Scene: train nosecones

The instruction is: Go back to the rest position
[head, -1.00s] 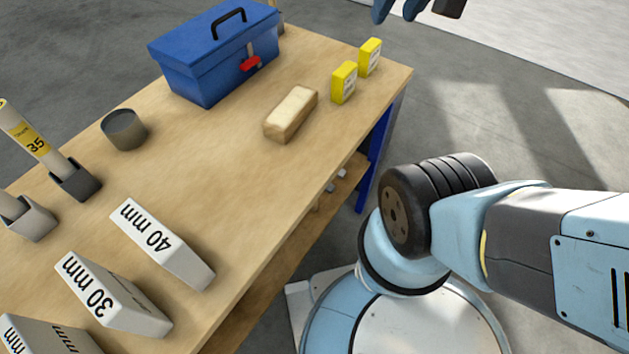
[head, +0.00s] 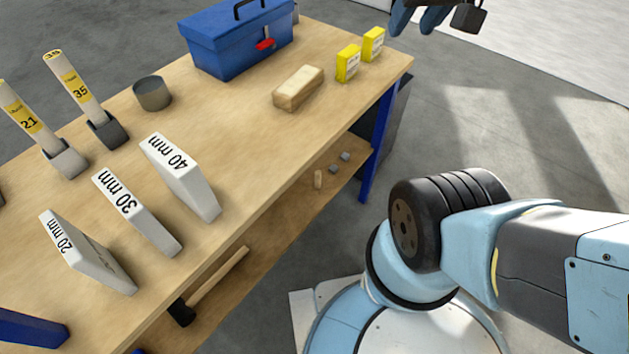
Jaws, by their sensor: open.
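My gripper (head: 416,24) shows only in part at the top edge of the head view. Its dark blue fingers are apart, with nothing visible between them. A small dark part of mine sits just right of them. In the picture, the gripper is right of the two yellow boxes (head: 348,64) and past the far right corner of the wooden workbench (head: 235,130). My light blue arm (head: 415,265) bends out of view at the right, so the stretch leading to the gripper is hidden.
The bench holds a blue toolbox (head: 240,45), a wooden block (head: 298,88), a grey cup (head: 153,93), labelled tubes (head: 75,85) in grey holders, and white blocks marked 20, 30 and 40 mm (head: 185,180). A mallet (head: 182,313) lies on the lower shelf. The floor at right is clear.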

